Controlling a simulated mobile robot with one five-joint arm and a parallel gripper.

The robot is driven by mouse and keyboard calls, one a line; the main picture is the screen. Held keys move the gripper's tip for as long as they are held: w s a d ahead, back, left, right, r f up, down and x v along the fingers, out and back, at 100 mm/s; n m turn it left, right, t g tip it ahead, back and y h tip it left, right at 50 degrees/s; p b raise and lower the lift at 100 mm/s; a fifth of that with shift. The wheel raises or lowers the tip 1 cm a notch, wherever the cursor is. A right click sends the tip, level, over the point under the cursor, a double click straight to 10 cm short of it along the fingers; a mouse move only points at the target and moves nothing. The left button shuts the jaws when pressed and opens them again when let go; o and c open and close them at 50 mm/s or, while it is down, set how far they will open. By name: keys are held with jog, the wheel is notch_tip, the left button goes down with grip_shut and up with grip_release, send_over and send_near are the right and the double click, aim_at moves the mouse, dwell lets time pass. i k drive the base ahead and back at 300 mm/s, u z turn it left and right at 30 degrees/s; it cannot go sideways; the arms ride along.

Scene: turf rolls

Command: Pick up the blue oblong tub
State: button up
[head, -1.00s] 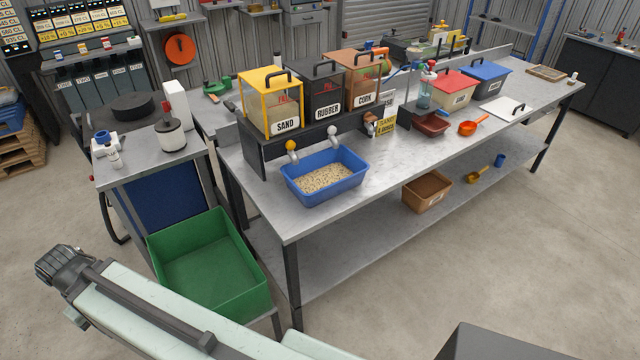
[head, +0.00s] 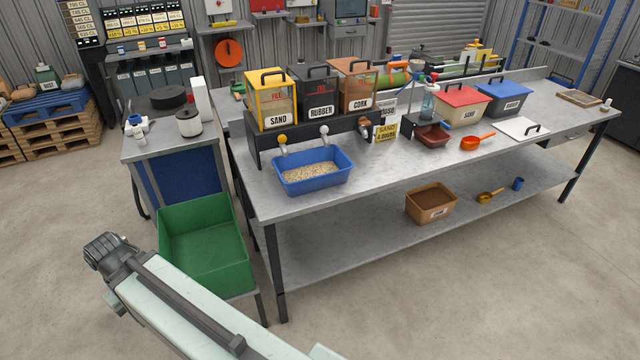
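The blue oblong tub (head: 312,181) stands upright on the near left part of the metal bench, below the dispenser taps. It holds a pale, grainy fill. My arm reaches in from the bottom of the head view towards the lower left. Its dark end (head: 108,258) is left of the green crate, well apart from the tub. The gripper's fingers cannot be made out.
A green crate (head: 163,265) stands low between my arm and the bench (head: 400,185). Sand, rubber and cork dispensers (head: 271,100) rise behind the tub. A brown bin (head: 430,205) sits on the lower shelf. Floor in front is clear.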

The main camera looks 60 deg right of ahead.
aim_at(301, 173)
jog(key=z, duration=0.15)
jog(key=i, duration=0.85)
jog(key=u, duration=0.05)
